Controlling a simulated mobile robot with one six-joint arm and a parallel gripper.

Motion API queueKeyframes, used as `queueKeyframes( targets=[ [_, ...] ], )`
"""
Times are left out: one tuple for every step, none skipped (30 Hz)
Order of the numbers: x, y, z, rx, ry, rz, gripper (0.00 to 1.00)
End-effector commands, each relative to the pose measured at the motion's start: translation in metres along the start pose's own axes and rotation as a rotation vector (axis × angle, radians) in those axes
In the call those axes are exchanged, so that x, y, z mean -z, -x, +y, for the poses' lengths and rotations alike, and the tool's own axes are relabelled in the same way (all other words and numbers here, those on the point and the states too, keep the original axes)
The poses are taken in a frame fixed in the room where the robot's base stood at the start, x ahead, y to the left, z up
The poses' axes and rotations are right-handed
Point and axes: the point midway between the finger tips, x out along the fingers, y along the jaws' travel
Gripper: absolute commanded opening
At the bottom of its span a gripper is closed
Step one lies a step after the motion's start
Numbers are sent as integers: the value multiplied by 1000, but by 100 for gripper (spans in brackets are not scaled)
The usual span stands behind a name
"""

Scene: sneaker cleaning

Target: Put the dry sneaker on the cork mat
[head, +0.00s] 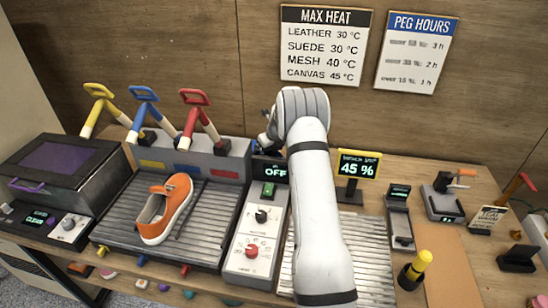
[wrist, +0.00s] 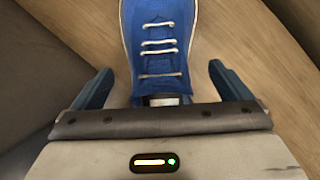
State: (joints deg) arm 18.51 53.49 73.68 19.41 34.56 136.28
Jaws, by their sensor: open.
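A blue sneaker (wrist: 160,35) with white laces shows in the wrist view, its far end cut off by the top edge. In the head view the blue sneaker and my fingers are not visible, and my arm blocks the middle. An orange sneaker (head: 166,209) with a white sole lies on the left ribbed tray (head: 105,227). A flat tan mat (head: 452,268), apparently the cork mat, lies bare at the front right.
A control box (head: 254,236) reading OFF stands beside the left tray. Another ribbed tray (head: 372,258) lies partly behind my arm. A 45 % display (head: 358,165) stands behind it. A yellow-topped object (head: 415,270) stands left of the mat.

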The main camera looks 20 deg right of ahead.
Motion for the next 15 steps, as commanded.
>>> queueKeyframes(
  targets=[
    [2, -6, 2, -1, 0, 3, 97],
    [1, -11, 2, -1, 0, 2, 97],
    [1, -16, 1, -1, 0, 2, 97],
    [1, -18, 1, -1, 1, 1, 97],
    [1, -21, 1, 0, 1, 1, 97],
    [1, -23, 1, 0, 1, 1, 97],
    [1, -25, 1, 0, 1, 1, 97],
    [1, -26, 1, 0, 0, 1, 97],
    [1, -26, 1, 0, 1, 0, 97],
    [1, -27, 1, 0, 1, 0, 97],
    [1, -27, 1, 0, 1, 0, 97],
    [1, -27, 1, 0, 1, 0, 97],
    [1, -27, 1, 0, 1, 0, 97],
    [1, -26, 1, 0, 1, 0, 97],
    [1, -26, 1, 0, 1, 0, 95]
  ],
)
